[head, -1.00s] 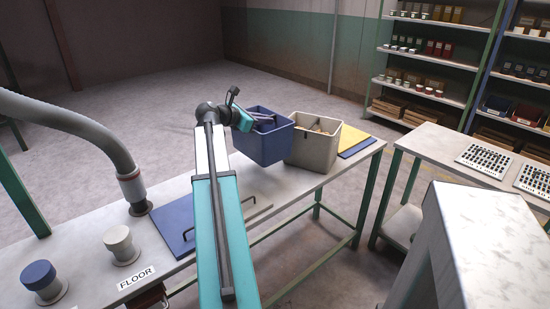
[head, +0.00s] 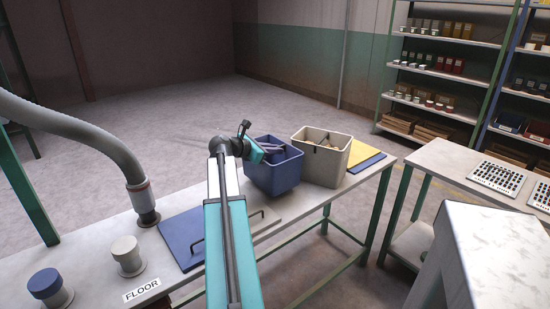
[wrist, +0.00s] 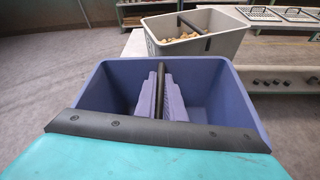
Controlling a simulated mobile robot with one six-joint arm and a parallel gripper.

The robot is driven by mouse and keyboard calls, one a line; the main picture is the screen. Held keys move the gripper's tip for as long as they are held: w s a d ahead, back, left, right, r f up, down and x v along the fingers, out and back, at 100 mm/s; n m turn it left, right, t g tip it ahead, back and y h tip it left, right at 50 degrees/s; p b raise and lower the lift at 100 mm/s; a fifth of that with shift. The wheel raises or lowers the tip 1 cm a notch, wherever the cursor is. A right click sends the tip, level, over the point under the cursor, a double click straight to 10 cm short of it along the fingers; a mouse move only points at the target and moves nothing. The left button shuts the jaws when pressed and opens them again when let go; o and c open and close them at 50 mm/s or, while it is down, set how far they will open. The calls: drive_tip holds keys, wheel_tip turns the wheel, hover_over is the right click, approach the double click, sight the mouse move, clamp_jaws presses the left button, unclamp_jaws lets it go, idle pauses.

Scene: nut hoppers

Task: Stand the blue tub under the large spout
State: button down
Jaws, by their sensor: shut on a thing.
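The blue tub (head: 276,178) is an open, upright box on or just above the bench, and it also shows in the wrist view (wrist: 92,92). My gripper (wrist: 160,97) reaches into it and is shut on its dark crossbar handle, with a purple stepped finger on each side. In the head view my gripper (head: 272,149) is at the tub's top, partly hidden by the rim. The visible inside of the tub looks empty. I cannot tell whether its base touches the bench. I cannot make out the large spout in either view.
A beige tub (head: 320,168) with brown pieces stands just right of the blue tub. Yellow and blue mats (head: 368,158) lie beyond it. A grey hose (head: 110,140) meets the bench at left, near blue and white capped fittings and a FLOOR label (head: 142,290).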

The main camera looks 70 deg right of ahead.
sight(284, 157)
drive_tip(key=shift+f, duration=1.7)
drive_tip(key=c, duration=1.8)
unclamp_jaws()
drive_tip(key=shift+c, duration=0.2)
drive_tip(key=v, duration=1.2)
drive_tip(key=shift+o, duration=0.4)
